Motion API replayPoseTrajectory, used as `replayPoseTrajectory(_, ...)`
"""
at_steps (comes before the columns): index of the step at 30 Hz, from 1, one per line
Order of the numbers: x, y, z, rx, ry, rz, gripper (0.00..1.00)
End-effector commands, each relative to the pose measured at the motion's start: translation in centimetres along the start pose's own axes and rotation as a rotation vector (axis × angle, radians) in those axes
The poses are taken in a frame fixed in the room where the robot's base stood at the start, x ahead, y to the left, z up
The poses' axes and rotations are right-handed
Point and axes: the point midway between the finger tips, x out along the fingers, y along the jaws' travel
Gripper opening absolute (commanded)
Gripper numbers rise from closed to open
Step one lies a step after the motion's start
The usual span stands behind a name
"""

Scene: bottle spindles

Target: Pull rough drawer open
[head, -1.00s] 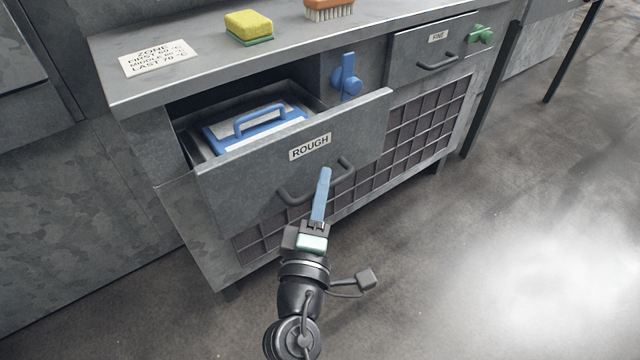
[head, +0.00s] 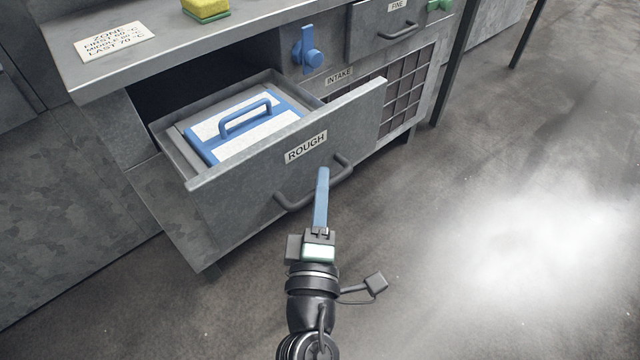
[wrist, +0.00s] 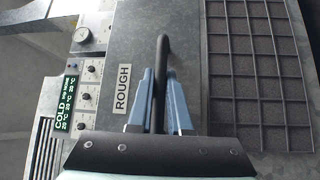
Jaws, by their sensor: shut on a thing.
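The rough drawer (head: 240,182) is pulled well out of the grey cabinet, its label (head: 306,147) on the front panel. Its dark bar handle (head: 292,201) runs across the front. My gripper (head: 322,178) has its blue fingers shut on that handle. In the wrist view the handle (wrist: 163,60) stands between the two blue fingers (wrist: 160,98). Inside the open drawer lies a blue-framed white panel (head: 240,135) with a blue grip on top. The cabinet interior behind the drawer is dark.
A blue knob (head: 308,50) sits above an intake label (head: 339,76) and grille (head: 405,90). The fine drawer (head: 385,27) is shut at the upper right. A yellow-green sponge (head: 206,9) and a zone card (head: 114,43) lie on the top. The floor at the right is clear.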

Motion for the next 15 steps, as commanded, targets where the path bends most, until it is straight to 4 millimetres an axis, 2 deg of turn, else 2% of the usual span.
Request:
replayPoseTrajectory(1, -0.03, -0.08, -0.13, 0.000, 0.003, -0.001, 0.23)
replayPoseTrajectory(5, -0.02, -0.06, -0.10, 0.000, 0.002, -0.001, 0.46)
replayPoseTrajectory(15, -0.17, -0.09, -0.03, 0.000, 0.001, -0.001, 0.47)
